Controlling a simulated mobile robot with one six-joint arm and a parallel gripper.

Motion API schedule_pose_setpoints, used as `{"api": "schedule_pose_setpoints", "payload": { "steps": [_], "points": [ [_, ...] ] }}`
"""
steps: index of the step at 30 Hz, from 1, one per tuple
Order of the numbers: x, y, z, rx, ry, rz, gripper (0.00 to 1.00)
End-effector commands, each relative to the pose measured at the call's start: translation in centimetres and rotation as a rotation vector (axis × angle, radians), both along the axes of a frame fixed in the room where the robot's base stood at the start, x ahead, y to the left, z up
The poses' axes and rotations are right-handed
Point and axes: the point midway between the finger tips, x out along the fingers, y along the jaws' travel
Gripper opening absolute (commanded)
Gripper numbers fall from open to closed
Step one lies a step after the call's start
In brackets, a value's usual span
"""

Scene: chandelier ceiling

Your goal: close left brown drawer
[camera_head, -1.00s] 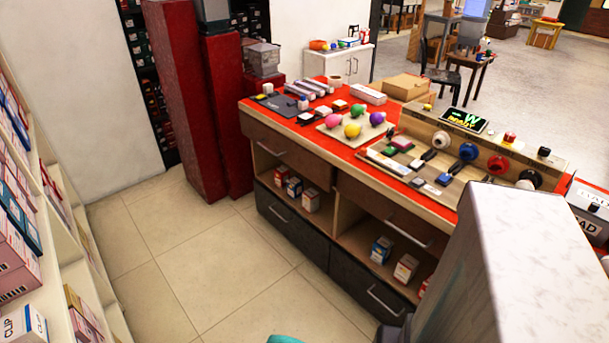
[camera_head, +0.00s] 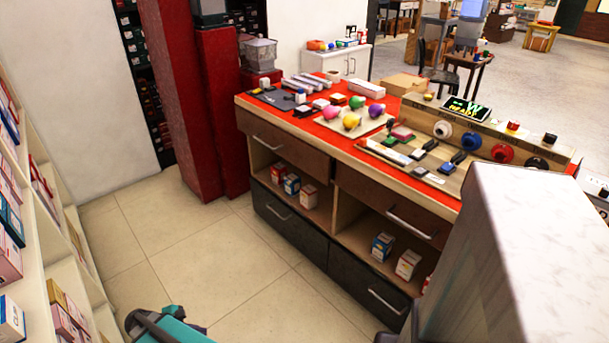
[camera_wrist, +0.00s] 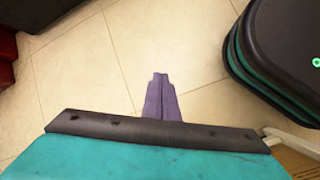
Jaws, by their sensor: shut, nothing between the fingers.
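The left brown drawer (camera_head: 285,147) is in the upper left of the red-topped counter in the head view, with a pale bar handle on its front. Its front looks slightly proud of the counter body; how far out it is I cannot tell. My gripper (camera_wrist: 160,77) shows in the wrist view with its purple fingers together and empty, above the tiled floor. In the head view my teal wrist is at the bottom edge, well apart from the drawer; the fingers are mostly cut off there.
A right brown drawer (camera_head: 390,212) and black lower drawers (camera_head: 290,222) share the counter. Small boxes (camera_head: 292,184) stand on its open shelves. Red pillars (camera_head: 225,110) stand beyond its left end, and a stocked white shelf (camera_head: 40,235) lines the left. Tiled floor (camera_head: 190,255) between is clear.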

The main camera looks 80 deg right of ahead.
Motion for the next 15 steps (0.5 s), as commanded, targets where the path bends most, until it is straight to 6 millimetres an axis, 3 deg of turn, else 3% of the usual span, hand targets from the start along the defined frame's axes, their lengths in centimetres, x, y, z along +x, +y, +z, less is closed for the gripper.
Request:
{"api": "schedule_pose_setpoints", "payload": {
  "steps": [1,6,11,15],
  "points": [
    [0.8,-3.0,0.0,-0.035,0.009,0.027,0.0],
    [1.9,-12.2,3.1,-0.155,0.081,0.133,0.0],
    [1.5,-20.6,6.9,-0.269,0.185,0.211,0.0],
    [0.1,-27.7,11.0,-0.361,0.305,0.263,0.0]
  ]
}}
